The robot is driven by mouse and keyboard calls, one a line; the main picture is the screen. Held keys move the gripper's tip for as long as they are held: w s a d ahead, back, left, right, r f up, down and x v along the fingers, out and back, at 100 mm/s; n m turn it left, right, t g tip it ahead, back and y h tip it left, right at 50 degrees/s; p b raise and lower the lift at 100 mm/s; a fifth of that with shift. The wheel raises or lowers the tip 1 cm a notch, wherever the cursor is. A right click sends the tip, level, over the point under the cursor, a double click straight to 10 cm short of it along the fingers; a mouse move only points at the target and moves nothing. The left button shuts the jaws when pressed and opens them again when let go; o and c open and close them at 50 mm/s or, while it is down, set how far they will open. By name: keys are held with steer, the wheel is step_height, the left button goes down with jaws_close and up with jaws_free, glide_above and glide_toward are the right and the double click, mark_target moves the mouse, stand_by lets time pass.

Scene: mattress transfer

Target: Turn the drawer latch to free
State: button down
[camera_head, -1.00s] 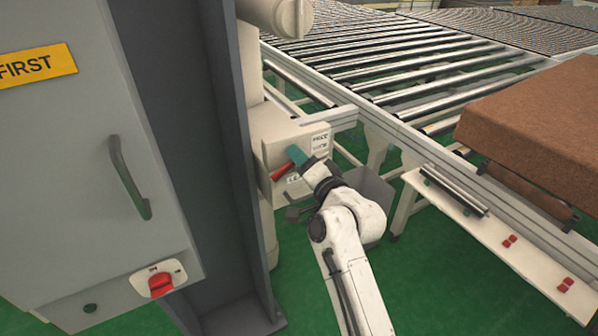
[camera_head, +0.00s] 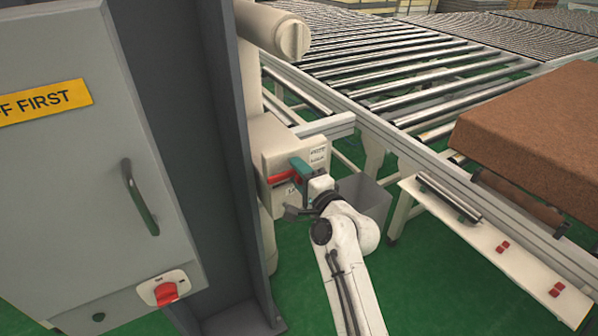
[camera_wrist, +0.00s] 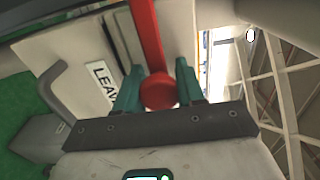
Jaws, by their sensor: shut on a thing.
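The red latch lever (camera_head: 283,178) is on the front of a pale box (camera_head: 280,137) beside the grey column. In the head view it lies nearly level. My gripper (camera_head: 299,172), with teal fingers, is at the lever and partly covers it. In the wrist view the red lever (camera_wrist: 149,35) runs down between the two teal fingers of my gripper (camera_wrist: 158,88), which are shut on it near its round red end. Labels show on the box, but their words are too small or cut off to read fully. The latch's pivot is not clearly visible.
A grey cabinet (camera_head: 75,190) with a handle and a red rotary switch (camera_head: 166,293) stands at left. A grey bin (camera_head: 366,196) is right of the box. A roller conveyor (camera_head: 400,80) and a brown block (camera_head: 540,125) fill the right side. Green floor is open in front.

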steer(key=shift+w+d, duration=0.1)
steer(key=shift+d, duration=0.15)
steer(key=c, duration=0.9)
jaws_free()
steer(key=shift+o, duration=0.8)
steer(key=shift+a, duration=0.1)
steer(key=b+v, duration=0.1)
steer(key=v, duration=1)
steer(key=shift+w, duration=0.1)
